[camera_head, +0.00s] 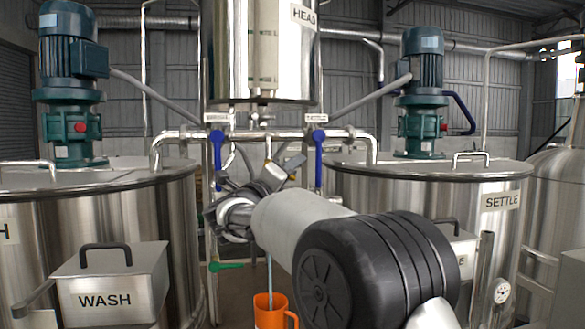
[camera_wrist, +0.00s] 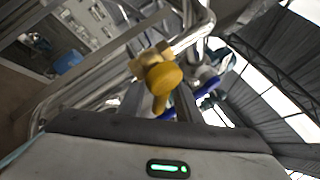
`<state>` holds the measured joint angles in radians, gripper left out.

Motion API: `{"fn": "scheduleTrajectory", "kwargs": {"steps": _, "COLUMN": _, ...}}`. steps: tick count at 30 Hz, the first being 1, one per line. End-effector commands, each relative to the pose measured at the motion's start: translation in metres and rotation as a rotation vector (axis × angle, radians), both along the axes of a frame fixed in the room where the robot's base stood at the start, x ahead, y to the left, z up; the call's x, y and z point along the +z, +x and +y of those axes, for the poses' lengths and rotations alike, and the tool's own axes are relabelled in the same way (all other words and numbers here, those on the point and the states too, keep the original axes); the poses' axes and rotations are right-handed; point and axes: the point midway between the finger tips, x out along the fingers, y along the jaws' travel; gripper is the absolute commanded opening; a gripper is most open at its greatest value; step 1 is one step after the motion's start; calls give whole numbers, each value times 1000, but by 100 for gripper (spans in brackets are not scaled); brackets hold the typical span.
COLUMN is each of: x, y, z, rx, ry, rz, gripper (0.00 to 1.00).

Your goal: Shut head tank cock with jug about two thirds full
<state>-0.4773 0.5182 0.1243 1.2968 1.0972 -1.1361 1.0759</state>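The head tank (camera_head: 262,50) hangs at top centre in the head view. Its cock has a yellow handle (camera_wrist: 163,80), which fills the middle of the wrist view. My gripper (camera_wrist: 166,108) has its fingers apart on either side of the handle's lower part, with a gap seen on the right. In the head view my gripper (camera_head: 284,172) is small and partly hidden behind my arm. The orange jug (camera_head: 270,314) stands below, cut by the bottom edge. A thin bluish stream (camera_head: 269,272) runs down into it. The level inside the jug is hidden.
Two blue-handled valves (camera_head: 217,150) (camera_head: 319,150) hang from the pipe on either side of my gripper. A green-handled valve (camera_head: 228,265) sits lower left. The wash tank (camera_head: 150,215) and settle tank (camera_head: 480,200) flank the narrow gap where my arm reaches.

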Motion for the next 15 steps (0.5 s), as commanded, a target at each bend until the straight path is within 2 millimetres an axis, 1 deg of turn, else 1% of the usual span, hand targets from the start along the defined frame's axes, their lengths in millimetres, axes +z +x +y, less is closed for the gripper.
{"fn": "scheduleTrajectory", "kwargs": {"steps": 5, "x": 0, "y": 0, "z": 0, "rx": 0, "ry": -1, "rz": 0, "gripper": 31}}
{"fn": "scheduleTrajectory", "kwargs": {"steps": 6, "x": -1, "y": 0, "z": 0, "rx": 0, "ry": -1, "rz": 0, "gripper": 29}}
{"fn": "scheduleTrajectory", "kwargs": {"steps": 11, "x": 0, "y": 0, "z": 0, "rx": 0, "ry": -1, "rz": 0, "gripper": 2}}
{"fn": "scheduleTrajectory", "kwargs": {"steps": 12, "x": -1, "y": 0, "z": 0, "rx": 0, "ry": -1, "rz": 0, "gripper": 0}}
{"fn": "scheduleTrajectory", "kwargs": {"steps": 15, "x": -1, "y": 0, "z": 0, "rx": -1, "ry": -2, "rz": 1, "gripper": 0}}
